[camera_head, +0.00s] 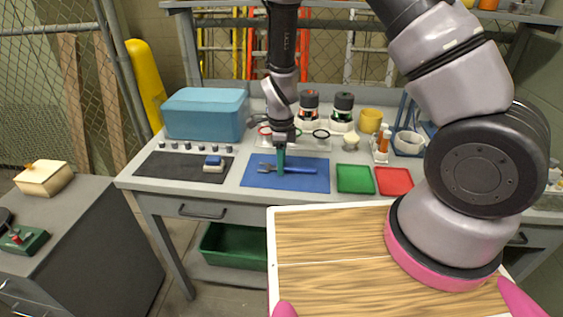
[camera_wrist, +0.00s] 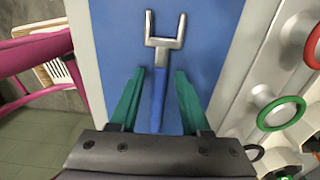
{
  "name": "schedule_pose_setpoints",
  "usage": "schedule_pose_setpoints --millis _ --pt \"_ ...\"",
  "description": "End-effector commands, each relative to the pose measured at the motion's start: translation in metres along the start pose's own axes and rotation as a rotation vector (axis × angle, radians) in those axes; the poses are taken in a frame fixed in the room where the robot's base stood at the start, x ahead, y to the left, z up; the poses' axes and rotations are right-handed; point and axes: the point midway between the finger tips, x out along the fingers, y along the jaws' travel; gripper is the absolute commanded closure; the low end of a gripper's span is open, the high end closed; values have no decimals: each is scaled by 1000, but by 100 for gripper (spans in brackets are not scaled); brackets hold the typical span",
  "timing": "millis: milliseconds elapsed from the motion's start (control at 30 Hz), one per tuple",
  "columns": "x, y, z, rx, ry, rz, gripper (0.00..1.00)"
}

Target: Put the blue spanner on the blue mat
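The blue spanner (camera_head: 298,170) lies on the blue mat (camera_head: 310,184) on the bench, its grey forked head to the left. In the wrist view the spanner (camera_wrist: 160,62) lies across the blue mat (camera_wrist: 115,40), its fork at the top. My gripper (camera_head: 281,166) is over the mat at the spanner. In the wrist view the green fingers of my gripper (camera_wrist: 160,72) are open, one on each side of the blue handle, with a gap on both sides.
Behind are a blue box (camera_head: 205,114) and coloured rings (camera_head: 321,134). The mat's front part is clear.

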Motion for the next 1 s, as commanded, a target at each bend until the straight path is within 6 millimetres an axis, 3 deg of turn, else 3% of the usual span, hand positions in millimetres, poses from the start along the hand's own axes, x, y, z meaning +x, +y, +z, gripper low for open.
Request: schedule_pose_setpoints --millis 300,433,800,1000 --pt "-1 0 0 0 0 0 48" --pt "-11 -1 1 -2 -1 -3 48" --pt "-87 0 2 -3 -4 -4 48" --pt "-115 0 1 -1 -2 -1 48"
